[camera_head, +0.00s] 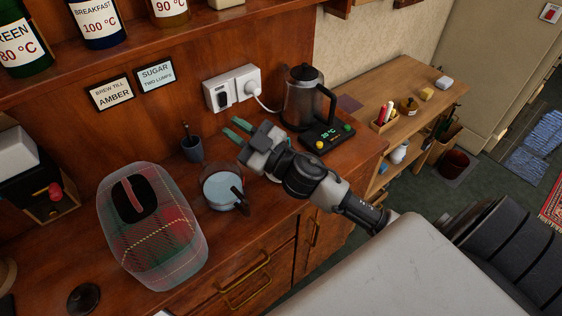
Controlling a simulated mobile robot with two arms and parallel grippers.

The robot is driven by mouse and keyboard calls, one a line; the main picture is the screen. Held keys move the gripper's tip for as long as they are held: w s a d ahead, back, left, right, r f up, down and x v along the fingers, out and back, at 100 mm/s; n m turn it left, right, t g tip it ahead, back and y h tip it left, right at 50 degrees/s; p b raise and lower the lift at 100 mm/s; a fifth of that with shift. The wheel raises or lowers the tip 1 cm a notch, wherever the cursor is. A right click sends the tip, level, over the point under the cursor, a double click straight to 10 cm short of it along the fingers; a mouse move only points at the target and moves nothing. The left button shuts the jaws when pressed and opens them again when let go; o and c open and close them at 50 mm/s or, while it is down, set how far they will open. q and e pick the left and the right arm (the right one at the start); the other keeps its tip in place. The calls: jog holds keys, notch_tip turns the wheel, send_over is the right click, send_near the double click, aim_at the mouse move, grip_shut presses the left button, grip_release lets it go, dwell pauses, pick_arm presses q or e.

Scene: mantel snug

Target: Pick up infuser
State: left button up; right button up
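I cannot pick out the infuser with certainty. A small grey cup (192,150) holds a thin dark upright stick, which may be part of it. My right gripper (236,130) reaches in from the right over the wooden counter. Its two greenish fingertips point left and are apart, with nothing visible between them. They are to the right of and slightly above the grey cup in the picture, not touching it. A clear vessel (221,188) with a dark handle stands in front of the cup, below the gripper in the picture. My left gripper is not in view.
A tartan cosy (150,230) stands on the counter at left, near a dark knob-like lid (84,299). A glass kettle (303,97) on its base is behind my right arm, beside a wall socket (232,88). A bottle shelf (150,45) overhangs the back.

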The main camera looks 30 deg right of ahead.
jog(key=d+f+n+g+h, duration=0.2)
jog(key=d+n+g+h, duration=0.2)
jog(key=d+n+g, duration=0.9)
jog(key=f+m+g, duration=0.1)
jog(key=d+f+m+g+p, duration=0.1)
jog(key=f+m, duration=0.1)
jog(key=w+f+m+g, duration=0.1)
jog(key=g, duration=0.1)
jog(key=shift+d+f, duration=0.15)
jog(key=shift+f, duration=0.1)
jog(key=shift+a+f+p, duration=0.2)
jog(key=shift+f+p, duration=0.3)
jog(key=shift+f, duration=0.05)
jog(key=x, duration=0.1)
jog(key=p+x, duration=0.1)
jog(key=x, duration=0.1)
jog(key=shift+w+d+f, duration=0.1)
jog(key=shift+w+f, duration=0.1)
jog(key=shift+f, duration=0.15)
jog(key=shift+w+f, duration=0.1)
jog(key=shift+f, duration=0.25)
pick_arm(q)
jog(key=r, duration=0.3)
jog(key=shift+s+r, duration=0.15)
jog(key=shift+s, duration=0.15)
